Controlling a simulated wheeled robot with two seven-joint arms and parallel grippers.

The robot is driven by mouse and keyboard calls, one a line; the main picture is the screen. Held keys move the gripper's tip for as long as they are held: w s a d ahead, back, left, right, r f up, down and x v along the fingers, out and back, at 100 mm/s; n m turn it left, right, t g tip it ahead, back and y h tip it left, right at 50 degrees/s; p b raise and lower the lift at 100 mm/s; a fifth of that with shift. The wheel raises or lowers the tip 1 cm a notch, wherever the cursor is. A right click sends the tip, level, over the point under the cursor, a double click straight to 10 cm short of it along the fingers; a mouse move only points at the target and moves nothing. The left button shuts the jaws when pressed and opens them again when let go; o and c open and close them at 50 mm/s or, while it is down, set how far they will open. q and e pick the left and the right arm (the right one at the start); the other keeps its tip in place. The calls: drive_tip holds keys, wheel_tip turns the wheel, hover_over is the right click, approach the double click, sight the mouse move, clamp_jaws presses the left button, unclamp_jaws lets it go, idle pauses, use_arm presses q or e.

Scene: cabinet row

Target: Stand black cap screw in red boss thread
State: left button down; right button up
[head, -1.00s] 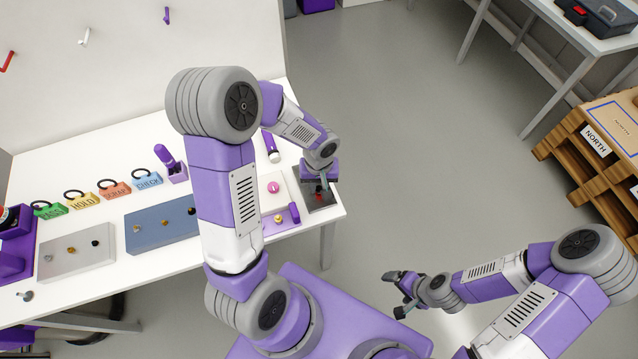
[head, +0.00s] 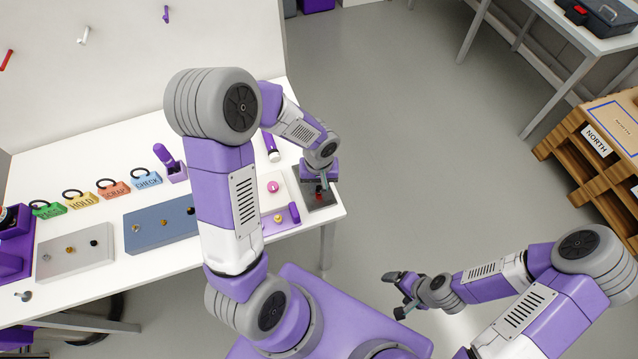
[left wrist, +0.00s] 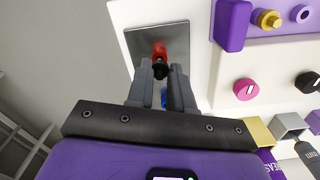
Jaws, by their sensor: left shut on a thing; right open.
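My left gripper (head: 320,188) is over the dark grey plate (head: 328,201) at the table's right end. In the left wrist view its fingers (left wrist: 160,72) are shut on the black cap screw (left wrist: 160,70), whose dark round shape shows between the fingertips. The red boss (left wrist: 158,48) stands on the grey plate (left wrist: 177,36) right by the screw. The screw overlaps the boss in this view, so I cannot tell whether it is in the thread. A blue part (left wrist: 164,98) shows between the fingers. My right gripper (head: 396,293) is open and empty, away from the table.
A white board with a pink knob (head: 273,187) and a purple block (head: 294,213) are left of the plate. A blue-grey tray (head: 150,236), a light grey tray (head: 72,262) and labelled tags (head: 115,189) lie further left.

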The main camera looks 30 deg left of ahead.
use_arm(q)
drive_tip(key=shift+f+b, duration=0.7)
drive_tip(key=shift+b, duration=0.1)
idle(0.8)
drive_tip(key=c, duration=0.9)
unclamp_jaws()
drive_tip(key=shift+r, duration=0.15)
wheel_tip(320, 180, up, 7)
drive_tip(key=shift+r+p, duration=0.2)
drive_tip(key=shift+p, duration=0.95)
